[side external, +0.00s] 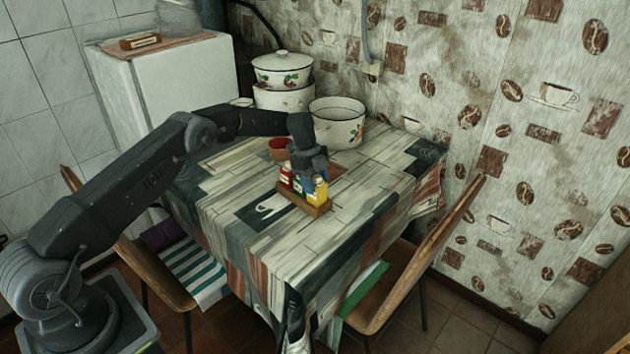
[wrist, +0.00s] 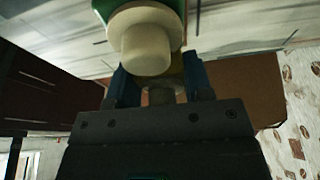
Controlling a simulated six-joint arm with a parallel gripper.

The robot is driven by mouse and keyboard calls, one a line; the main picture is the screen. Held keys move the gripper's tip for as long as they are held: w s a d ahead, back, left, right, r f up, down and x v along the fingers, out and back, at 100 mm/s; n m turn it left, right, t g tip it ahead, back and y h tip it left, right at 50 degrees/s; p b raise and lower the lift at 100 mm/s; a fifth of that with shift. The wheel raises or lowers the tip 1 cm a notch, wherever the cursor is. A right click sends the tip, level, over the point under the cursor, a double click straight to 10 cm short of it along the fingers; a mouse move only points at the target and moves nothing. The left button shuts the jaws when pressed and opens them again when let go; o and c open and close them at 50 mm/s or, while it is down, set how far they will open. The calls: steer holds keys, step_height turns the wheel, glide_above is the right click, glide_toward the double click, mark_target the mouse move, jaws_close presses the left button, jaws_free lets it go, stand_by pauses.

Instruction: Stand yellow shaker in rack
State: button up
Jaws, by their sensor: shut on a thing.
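The yellow shaker (side external: 318,192) is upright at the right end of the small wooden rack (side external: 318,211), beside the green shaker (side external: 299,186) and the red shaker (side external: 285,180). My gripper (side external: 310,176) points down over it and is shut on its top. In the wrist view, a pale cap on a green body (wrist: 147,48) fills the upper middle and partly hides the yellow shaker between my blue fingers (wrist: 160,85). Whether the yellow shaker's base rests on the rack floor is hidden.
A small terracotta bowl (side external: 278,149) stands behind the rack. A white enamel pot (side external: 337,124) and stacked pots with a lid (side external: 283,72) stand at the back of the table. The patterned tablecloth (side external: 225,195) is clear at left. Chairs flank the table.

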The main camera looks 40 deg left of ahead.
steer(key=shift+f, duration=0.6)
steer(key=o, duration=0.9)
steer(key=v, duration=1.4)
steer(key=s+d+r+n+t+y, duration=0.1)
steer(key=s+d+r+n, duration=0.15)
steer(key=r, duration=0.35)
steer(key=s+d+r+n, duration=0.2)
steer(key=s+r, duration=0.1)
steer(key=r, duration=0.3)
steer(key=s+d+r+n+t+y, duration=0.15)
steer(key=s+d+r+n, duration=0.3)
steer(key=s+r, duration=0.5)
steer(key=s+d+f+n+t, duration=0.1)
steer(key=s+f+n, duration=0.1)
steer(key=s, duration=0.6)
steer(key=s+d+f+n+t, duration=0.1)
steer(key=s+n, duration=0.3)
steer(key=s, duration=0.5)
steer(key=s+d+f+n+t, duration=0.1)
steer(key=s+d+f+n, duration=0.1)
steer(key=s, duration=0.7)
steer(key=shift+f+n+y, duration=0.45)
steer(key=shift+f+n, duration=0.15)
steer(key=shift+n, duration=0.1)
